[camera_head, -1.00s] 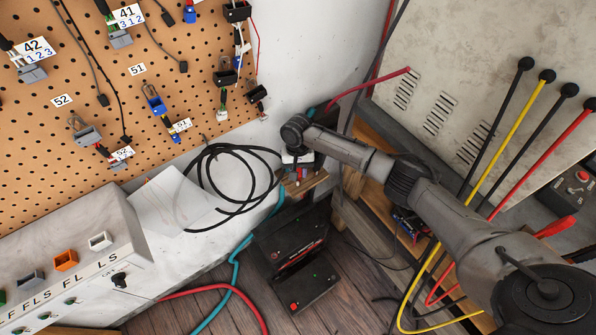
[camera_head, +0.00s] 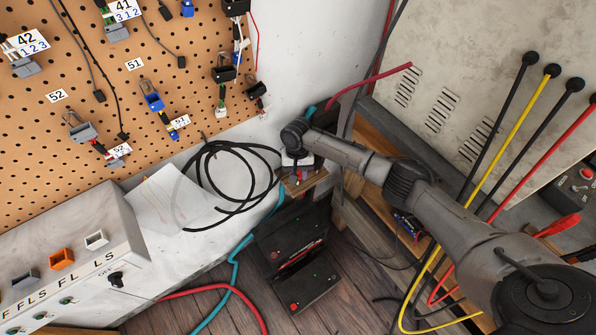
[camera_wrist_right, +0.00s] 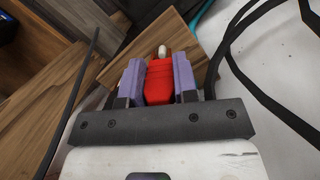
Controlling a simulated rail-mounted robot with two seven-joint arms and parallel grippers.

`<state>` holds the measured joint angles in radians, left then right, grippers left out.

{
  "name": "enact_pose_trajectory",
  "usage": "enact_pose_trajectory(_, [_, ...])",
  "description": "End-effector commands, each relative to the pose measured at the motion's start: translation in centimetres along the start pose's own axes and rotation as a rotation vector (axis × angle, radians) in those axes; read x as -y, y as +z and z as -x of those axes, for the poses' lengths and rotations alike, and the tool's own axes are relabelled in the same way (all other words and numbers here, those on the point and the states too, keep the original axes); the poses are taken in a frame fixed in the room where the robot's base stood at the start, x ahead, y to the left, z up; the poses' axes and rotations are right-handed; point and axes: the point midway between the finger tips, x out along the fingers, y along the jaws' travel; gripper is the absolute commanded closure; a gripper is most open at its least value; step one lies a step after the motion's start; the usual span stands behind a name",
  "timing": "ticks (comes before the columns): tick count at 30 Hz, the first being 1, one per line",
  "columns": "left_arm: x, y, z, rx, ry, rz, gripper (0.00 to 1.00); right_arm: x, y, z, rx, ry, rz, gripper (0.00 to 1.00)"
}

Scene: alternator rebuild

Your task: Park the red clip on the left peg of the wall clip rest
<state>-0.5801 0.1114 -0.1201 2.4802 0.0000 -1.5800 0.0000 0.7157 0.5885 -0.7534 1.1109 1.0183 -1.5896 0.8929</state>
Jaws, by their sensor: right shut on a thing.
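My right gripper (camera_wrist_right: 159,75) is shut on the red clip (camera_wrist_right: 159,88); its purple-grey fingers press on both sides of it. A small pale tip shows just beyond the clip's far end; I cannot tell whether it belongs to the clip or is a peg. A wooden board (camera_wrist_right: 180,38), seemingly part of the clip rest, lies close beyond the clip. In the head view my right arm reaches in from the right to a small wooden ledge (camera_head: 312,183) by the white wall. The left peg cannot be made out. My left gripper is not in view.
A black cable coil (camera_head: 205,160) hangs on the wall left of the ledge, and black cables pass close to the right finger in the wrist view. Black battery boxes (camera_head: 290,260) stand below. A pegboard (camera_head: 95,75) and a switch box (camera_head: 100,240) are at left.

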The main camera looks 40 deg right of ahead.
Motion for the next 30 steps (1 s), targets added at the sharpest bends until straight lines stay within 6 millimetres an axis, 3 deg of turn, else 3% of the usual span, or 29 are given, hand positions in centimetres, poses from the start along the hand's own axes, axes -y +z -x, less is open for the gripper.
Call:
enact_pose_trajectory(12, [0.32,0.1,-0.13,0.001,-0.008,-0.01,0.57,0.0,-0.11,-0.56,0.0,0.001,0.0,0.84])
enact_pose_trajectory(13, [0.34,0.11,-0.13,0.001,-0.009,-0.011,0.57,0.0,-0.11,-0.55,0.0,0.001,0.0,0.7])
enact_pose_trajectory(21, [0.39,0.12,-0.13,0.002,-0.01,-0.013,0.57,-0.01,-0.11,-0.54,0.0,0.001,0.0,0.44])
enact_pose_trajectory(30, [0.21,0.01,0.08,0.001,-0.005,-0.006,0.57,-0.01,-0.08,-0.34,0.0,0.001,0.0,0.43])
